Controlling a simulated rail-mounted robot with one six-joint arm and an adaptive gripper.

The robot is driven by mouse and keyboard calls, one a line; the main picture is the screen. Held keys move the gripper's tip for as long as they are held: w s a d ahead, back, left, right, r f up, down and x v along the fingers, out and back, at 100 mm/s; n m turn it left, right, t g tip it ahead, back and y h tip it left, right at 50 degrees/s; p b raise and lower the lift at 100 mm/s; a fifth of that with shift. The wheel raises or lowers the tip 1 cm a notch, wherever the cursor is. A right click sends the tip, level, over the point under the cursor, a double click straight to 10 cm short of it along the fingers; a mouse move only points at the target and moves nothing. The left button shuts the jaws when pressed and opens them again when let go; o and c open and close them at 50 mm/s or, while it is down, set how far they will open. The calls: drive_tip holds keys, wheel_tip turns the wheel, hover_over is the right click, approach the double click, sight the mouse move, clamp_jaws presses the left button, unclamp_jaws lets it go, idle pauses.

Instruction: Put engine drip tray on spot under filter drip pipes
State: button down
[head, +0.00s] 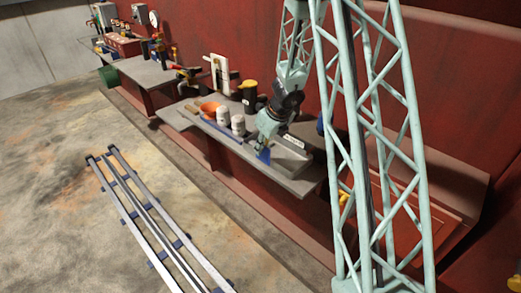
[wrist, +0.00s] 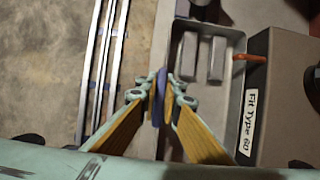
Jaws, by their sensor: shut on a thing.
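A grey rectangular tray (head: 291,161) lies on the right part of the grey bench in the head view. It also shows in the wrist view (wrist: 216,108), with two grey blocks (wrist: 205,56) inside it. My gripper (head: 265,146) is at the tray's front side, pointing down. In the wrist view my gripper (wrist: 164,96) is shut on a narrow blue piece (wrist: 158,98) along the tray's left wall. The blue piece looks like the tray's grip, but its join to the wall is hidden. I cannot make out the filter drip pipes or the spot under them.
A box labelled "Fit Type 60" (wrist: 280,95) stands right of the tray, with an orange-red rod (wrist: 248,58) between. White canisters (head: 238,124), an orange funnel (head: 210,107) and a dark jug (head: 249,92) stand farther left. Rails (head: 150,215) cross the open floor.

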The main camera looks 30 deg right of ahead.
drive_tip(key=shift+f, duration=0.1)
drive_tip(key=c, duration=3.3)
unclamp_jaws()
drive_tip(key=shift+f, duration=0.1)
drive_tip(key=o, duration=0.5)
drive_tip(key=shift+r, duration=0.2)
drive_tip(key=shift+s+d+r+p, duration=0.15)
drive_tip(key=shift+r+p, duration=0.15)
drive_tip(key=shift+r, duration=0.25)
drive_tip(key=shift+p+v, duration=2.2)
drive_tip(key=shift+v, duration=3.2)
drive_tip(key=shift+s, duration=0.1)
